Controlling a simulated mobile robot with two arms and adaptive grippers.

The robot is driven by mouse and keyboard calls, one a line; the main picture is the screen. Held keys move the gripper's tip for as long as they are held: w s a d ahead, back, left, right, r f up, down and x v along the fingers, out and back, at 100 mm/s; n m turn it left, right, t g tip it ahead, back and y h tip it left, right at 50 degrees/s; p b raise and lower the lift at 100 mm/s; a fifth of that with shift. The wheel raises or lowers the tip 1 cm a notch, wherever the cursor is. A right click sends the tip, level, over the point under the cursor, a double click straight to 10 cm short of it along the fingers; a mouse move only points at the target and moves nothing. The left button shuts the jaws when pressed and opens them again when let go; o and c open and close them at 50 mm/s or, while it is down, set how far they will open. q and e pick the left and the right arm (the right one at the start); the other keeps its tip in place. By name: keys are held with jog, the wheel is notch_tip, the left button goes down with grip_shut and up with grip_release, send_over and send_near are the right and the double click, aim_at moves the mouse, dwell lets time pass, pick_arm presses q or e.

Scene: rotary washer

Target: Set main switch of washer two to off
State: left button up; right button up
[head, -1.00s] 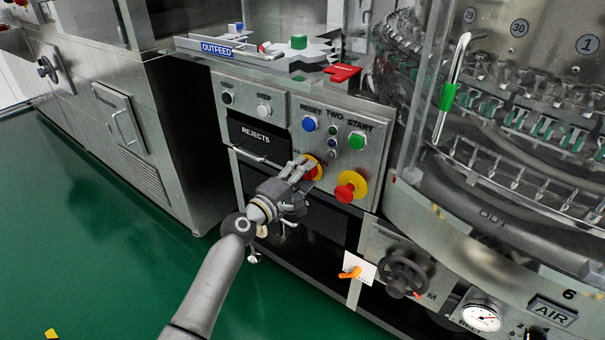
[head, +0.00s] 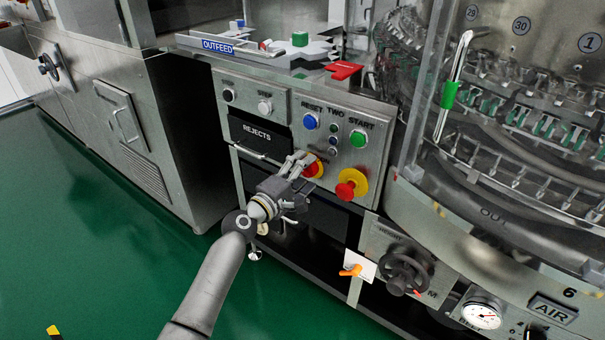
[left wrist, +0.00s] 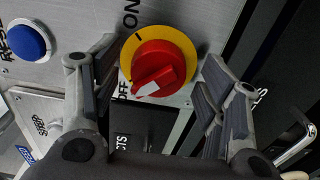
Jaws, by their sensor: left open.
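The main switch is a red rotary knob on a yellow round plate (head: 315,169), on the steel panel marked TWO. In the left wrist view, the knob (left wrist: 163,66) shows large, and its white pointer mark faces the lower left, towards the OFF lettering (left wrist: 122,92). ON is lettered above the plate. My left gripper (head: 299,162) is at the knob and partly covers it in the head view. In the left wrist view its open fingers (left wrist: 160,60) stand on either side of the knob, with gaps to it. My right gripper is not in view.
A red mushroom button on a yellow plate (head: 350,184) sits close right of the switch. Blue RESET (head: 310,121) and green START (head: 358,139) buttons are above. The REJECTS drawer (head: 257,138) with its bar handle is to the left. An orange-handled switch (head: 351,270) is below.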

pick_arm(q)
jog(key=v, duration=1.2)
dwell(0.3)
